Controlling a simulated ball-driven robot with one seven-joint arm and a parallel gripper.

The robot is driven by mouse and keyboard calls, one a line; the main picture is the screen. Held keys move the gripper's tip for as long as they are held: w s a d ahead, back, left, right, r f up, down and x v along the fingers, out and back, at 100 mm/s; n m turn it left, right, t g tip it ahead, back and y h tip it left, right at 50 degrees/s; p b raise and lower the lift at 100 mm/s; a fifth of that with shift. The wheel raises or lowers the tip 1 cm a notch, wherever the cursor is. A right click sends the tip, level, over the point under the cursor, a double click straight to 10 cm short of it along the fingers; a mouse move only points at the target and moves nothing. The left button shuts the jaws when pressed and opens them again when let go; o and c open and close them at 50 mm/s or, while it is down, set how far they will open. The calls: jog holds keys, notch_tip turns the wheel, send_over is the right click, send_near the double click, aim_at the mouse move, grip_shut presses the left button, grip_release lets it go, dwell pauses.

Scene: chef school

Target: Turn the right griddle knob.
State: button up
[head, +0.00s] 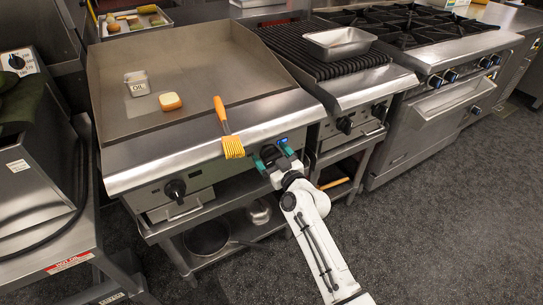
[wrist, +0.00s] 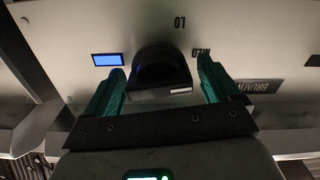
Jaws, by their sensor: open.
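The right griddle knob (wrist: 160,66) is black and rounded, on the steel front panel, in the middle of the wrist view. My gripper (wrist: 161,72) is open, with one teal finger on each side of the knob. A gap shows between each finger and the knob, so I see no contact. In the head view my gripper (head: 276,161) is at the right end of the griddle front (head: 232,160). The right knob (head: 269,153) is partly hidden there by the fingers. The left griddle knob (head: 175,188) is black and apart from my gripper.
A small blue display (wrist: 107,60) sits left of the knob. An oil tin (head: 137,84) and a sponge-like block (head: 170,101) lie on the griddle. Grill knobs (head: 345,125) are to the right.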

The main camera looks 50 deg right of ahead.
jog(key=shift+c, duration=0.3)
jog(key=c, duration=0.9)
jog(key=shift+m, duration=0.3)
jog(key=m, duration=0.4)
jog(key=shift+d, duration=0.1)
jog(key=m, duration=0.5)
jog(key=shift+s+d+m, duration=0.1)
jog(key=shift+m, duration=0.3)
jog(key=m+p, duration=0.1)
jog(key=m, duration=0.4)
jog(key=shift+f, duration=0.15)
jog(key=shift+f+m+p, duration=0.1)
jog(key=shift+m+p, duration=0.45)
jog(key=shift+m, duration=1.65)
